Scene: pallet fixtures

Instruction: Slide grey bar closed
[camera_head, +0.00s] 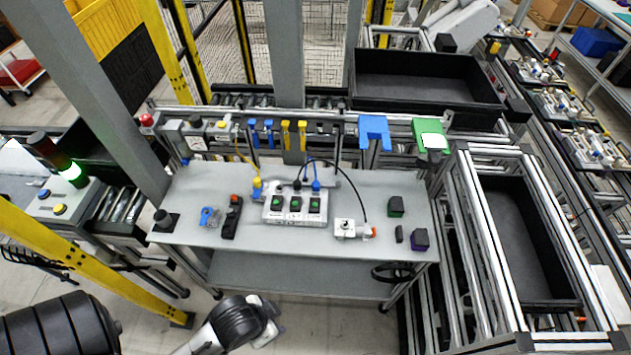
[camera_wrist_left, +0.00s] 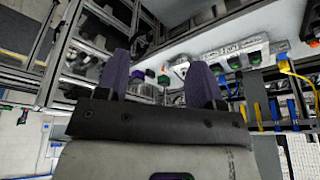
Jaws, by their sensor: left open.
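Several grey metal bars show, and I cannot tell which one is the sliding bar. Long grey bars (camera_head: 491,245) frame the rack at the right, around a black bin (camera_head: 527,240). A grey rail also runs behind the table. My left gripper (camera_wrist_left: 162,76) is open in the left wrist view, with two dark purple fingers apart and nothing between them. In the head view my left arm is at the bottom, in front of the table and apart from it; its fingers cannot be made out there. My right gripper is not in view.
The grey table (camera_head: 360,270) carries a white block with green-topped switches (camera_head: 295,204), a white fitting (camera_head: 346,228), and small green and purple-topped blocks. Blue and yellow holders hang behind it. A yellow post (camera_head: 90,265) crosses the lower left. A black bin (camera_head: 425,78) stands at the back.

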